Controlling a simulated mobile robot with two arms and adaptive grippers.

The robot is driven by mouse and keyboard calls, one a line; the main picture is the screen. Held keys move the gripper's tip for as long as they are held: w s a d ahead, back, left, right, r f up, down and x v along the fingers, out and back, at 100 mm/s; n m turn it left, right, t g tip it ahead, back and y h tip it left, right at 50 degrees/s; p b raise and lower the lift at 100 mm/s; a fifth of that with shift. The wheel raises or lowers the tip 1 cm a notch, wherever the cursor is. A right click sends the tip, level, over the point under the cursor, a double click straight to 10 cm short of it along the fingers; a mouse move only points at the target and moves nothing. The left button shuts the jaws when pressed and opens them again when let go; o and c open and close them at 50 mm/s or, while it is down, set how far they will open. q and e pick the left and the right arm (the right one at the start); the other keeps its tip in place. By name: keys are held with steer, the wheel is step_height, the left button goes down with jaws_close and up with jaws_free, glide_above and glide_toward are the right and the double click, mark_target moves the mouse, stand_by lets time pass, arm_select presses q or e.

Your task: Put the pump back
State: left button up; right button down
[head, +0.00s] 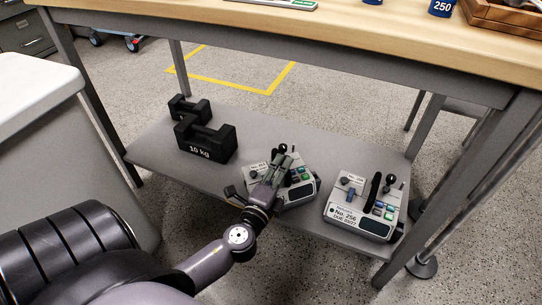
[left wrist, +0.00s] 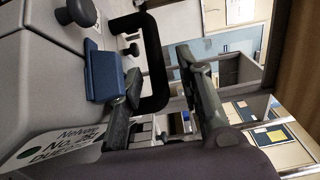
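One grey pump (head: 297,190) with a black handle, colored buttons and a label sits on the lower shelf (head: 150,152), right of its middle. My left gripper (head: 284,157) is over this pump and hides part of it. In the left wrist view, the pump's body (left wrist: 45,80) fills the left side. Its black handle (left wrist: 156,65) shows between the spread fingers of my left gripper (left wrist: 165,95); I see no clear grip on it. A second grey pump (head: 347,222), labelled No. 256, sits to the right on the same shelf. My right gripper is not in view.
Two black weights stand on the shelf's left part, the nearer marked 10 kg (head: 205,140), the other (head: 188,108) behind it. The wooden tabletop (head: 350,35) overhangs the shelf. Table legs (head: 455,190) bound the right side. A white-topped cabinet (head: 50,150) stands at left.

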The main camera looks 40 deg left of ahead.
arm_select(q)
steer(key=v, duration=1)
steer(key=shift+b, duration=0.35)
